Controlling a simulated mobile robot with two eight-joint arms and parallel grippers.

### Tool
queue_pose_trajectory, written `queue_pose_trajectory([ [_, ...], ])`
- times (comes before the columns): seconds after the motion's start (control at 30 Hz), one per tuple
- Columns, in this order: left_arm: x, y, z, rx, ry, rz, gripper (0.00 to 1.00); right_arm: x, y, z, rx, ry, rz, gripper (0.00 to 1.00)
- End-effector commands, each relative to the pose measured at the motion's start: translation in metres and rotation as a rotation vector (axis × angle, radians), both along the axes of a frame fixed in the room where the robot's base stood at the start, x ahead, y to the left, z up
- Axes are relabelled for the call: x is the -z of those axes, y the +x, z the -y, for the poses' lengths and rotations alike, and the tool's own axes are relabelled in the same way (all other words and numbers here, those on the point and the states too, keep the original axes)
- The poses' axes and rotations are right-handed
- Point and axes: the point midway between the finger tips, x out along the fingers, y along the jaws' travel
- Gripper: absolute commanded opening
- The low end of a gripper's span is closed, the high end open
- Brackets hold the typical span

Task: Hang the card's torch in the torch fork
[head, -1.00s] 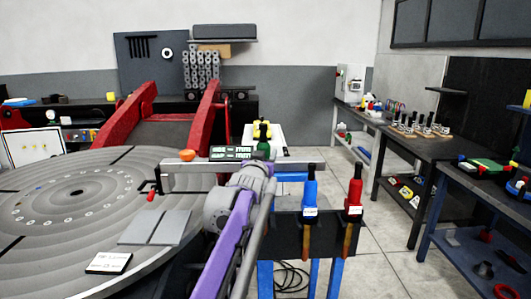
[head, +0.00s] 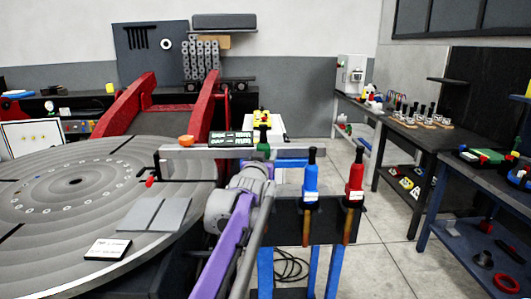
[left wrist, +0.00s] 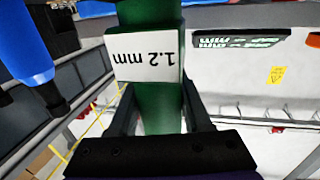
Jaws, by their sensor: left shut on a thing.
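A green torch (left wrist: 160,95) with a white "1.2 mm" label is between the fingers of my left gripper (left wrist: 158,118) in the left wrist view. The gripper is shut on it. In the head view the green torch's top (head: 263,139) shows just past my purple and grey arm, by a grey beam (head: 195,152); the arm hides the fingers. A small card (head: 108,248) lies on the round table, its writing too small to read. A blue torch (head: 310,182) and a red torch (head: 355,180) hang upright in a dark rack (head: 330,226). I cannot clearly make out the torch fork.
The large round grey table (head: 70,215) fills the left, with two grey plates (head: 155,214) on it. Red arms (head: 200,110) rise behind it. A dark display (head: 230,138) stands above the beam. Workbenches (head: 400,130) line the right; the floor between is clear.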

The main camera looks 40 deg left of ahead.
Motion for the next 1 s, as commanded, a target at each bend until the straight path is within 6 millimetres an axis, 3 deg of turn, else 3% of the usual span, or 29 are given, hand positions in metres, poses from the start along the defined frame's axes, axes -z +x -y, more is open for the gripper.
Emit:
queue_pose_trajectory([
  [0.63, 0.022, -0.001, 0.001, 0.0, 0.001, 0.003, 0.0, 0.014, -0.002, 0.0, 0.0, 0.0, -0.005, 0.5],
  [1.0, 0.022, -0.02, 0.017, 0.0, 0.001, 0.003, 0.0, 0.023, -0.003, 0.0, 0.0, 0.0, -0.008, 0.5],
])
